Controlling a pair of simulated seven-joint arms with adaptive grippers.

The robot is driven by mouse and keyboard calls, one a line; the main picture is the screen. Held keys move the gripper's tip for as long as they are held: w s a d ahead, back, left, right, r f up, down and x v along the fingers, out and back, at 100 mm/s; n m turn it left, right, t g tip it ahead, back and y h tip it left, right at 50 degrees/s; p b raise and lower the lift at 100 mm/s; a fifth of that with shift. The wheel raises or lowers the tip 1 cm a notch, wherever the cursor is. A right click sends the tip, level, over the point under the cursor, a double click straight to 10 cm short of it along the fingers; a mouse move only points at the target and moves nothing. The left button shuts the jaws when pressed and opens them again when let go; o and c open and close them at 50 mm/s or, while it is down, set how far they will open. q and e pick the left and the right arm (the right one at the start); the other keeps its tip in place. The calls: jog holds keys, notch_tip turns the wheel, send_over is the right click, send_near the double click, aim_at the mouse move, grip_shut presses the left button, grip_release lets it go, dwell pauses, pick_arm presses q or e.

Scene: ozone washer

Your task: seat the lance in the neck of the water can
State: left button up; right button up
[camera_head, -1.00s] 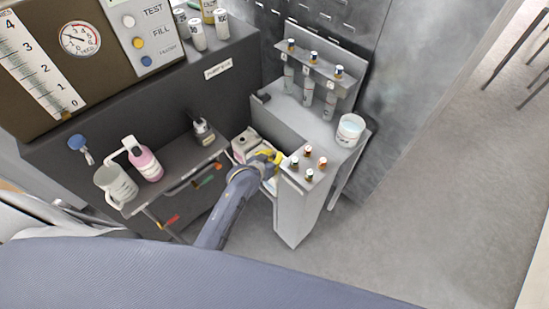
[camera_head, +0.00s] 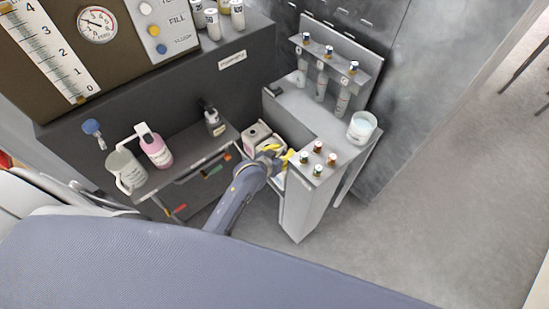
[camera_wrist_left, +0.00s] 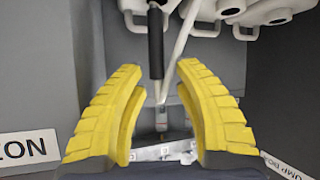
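Pale cans stand low between the grey bench and the white cabinet; one (camera_head: 254,132) shows in the head view behind my left gripper (camera_head: 284,157). I cannot read which is the water can. In the left wrist view, white cans (camera_wrist_left: 214,12) show along the top edge. A lance-like rod with a black sleeve (camera_wrist_left: 156,45) and a slim pale tube (camera_wrist_left: 178,50) show ahead of my left gripper (camera_wrist_left: 160,66). Its yellow fingers are apart, with a gap on either side of the rod. My right gripper is not in view.
The white cabinet (camera_head: 305,205) with small capped bottles (camera_head: 318,147) stands close right of my left gripper. A shelf (camera_head: 178,178) at left holds a pink bottle (camera_head: 155,150) and a white jug (camera_head: 126,172). Open floor (camera_head: 430,210) lies at right.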

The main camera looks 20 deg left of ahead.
pick_arm(q)
jog(key=v, duration=1.1)
jog(key=s+a+f+g+y, duration=0.15)
jog(key=s+f, duration=0.35)
jog(key=f, duration=0.6)
jog(key=s+f+g, duration=0.2)
jog(key=s+f, duration=0.4)
jog(key=f, duration=0.5)
jog(key=s+a+f+g, duration=0.15)
jog(key=s+f, duration=0.35)
jog(key=f, duration=0.6)
jog(key=s+a+f+g, duration=0.1)
jog(key=s+f, duration=0.4)
jog(key=s, duration=0.4)
jog(key=s+a+f+m+g, duration=0.1)
jog(key=s+f, duration=0.4)
jog(key=s, duration=0.5)
jog(key=s+a+f+m+g+y, duration=0.1)
jog(key=s+f+g, duration=0.2)
jog(key=s, duration=0.6)
notch_tip(320, 180, down, 2)
jog(key=shift+s+a+f, duration=0.1)
jog(key=shift+s+a, duration=0.1)
jog(key=shift+a, duration=0.1)
jog(key=shift+o, duration=0.2)
